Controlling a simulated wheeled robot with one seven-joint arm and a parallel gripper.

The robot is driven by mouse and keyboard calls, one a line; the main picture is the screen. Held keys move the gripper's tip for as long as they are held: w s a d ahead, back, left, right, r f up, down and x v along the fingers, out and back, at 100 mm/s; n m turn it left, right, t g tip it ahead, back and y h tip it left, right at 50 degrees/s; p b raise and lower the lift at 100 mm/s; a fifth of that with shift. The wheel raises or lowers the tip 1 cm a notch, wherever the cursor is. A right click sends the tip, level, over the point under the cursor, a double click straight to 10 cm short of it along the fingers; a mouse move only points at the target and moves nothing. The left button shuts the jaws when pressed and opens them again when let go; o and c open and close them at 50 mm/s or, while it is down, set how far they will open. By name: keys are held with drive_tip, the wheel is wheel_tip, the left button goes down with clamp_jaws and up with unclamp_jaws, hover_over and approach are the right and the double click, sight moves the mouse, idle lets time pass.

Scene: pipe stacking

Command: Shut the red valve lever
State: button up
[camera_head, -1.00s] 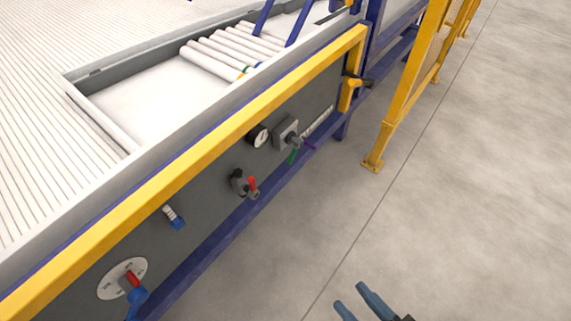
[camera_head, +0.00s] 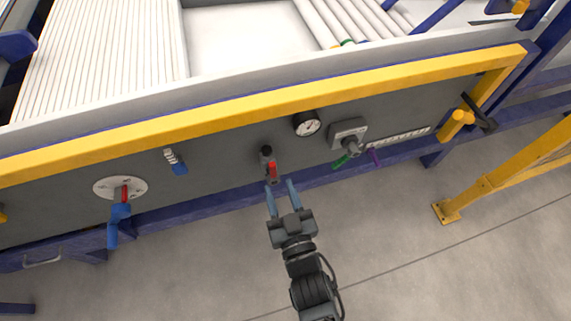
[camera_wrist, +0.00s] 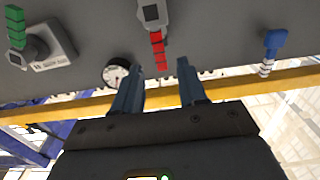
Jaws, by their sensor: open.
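The red valve lever (camera_head: 272,171) sits on a small grey valve (camera_head: 267,155) on the dark front panel below the yellow rail. In the wrist view the red lever (camera_wrist: 158,50) extends from the grey valve body (camera_wrist: 153,14) toward my gripper. My gripper (camera_head: 280,187) is open, with its two blue-grey fingers just below the lever in the head view. In the wrist view its fingertips (camera_wrist: 157,68) lie to either side of the lever's end. I cannot tell whether either finger touches it.
The yellow rail (camera_head: 230,111) runs above. The floor in front is clear.

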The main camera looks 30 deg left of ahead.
sight(273, 172)
drive_tip(key=x, duration=0.6)
drive_tip(key=shift+w+a, duration=0.2)
drive_tip(key=shift+a, duration=0.05)
clamp_jaws()
idle(0.4)
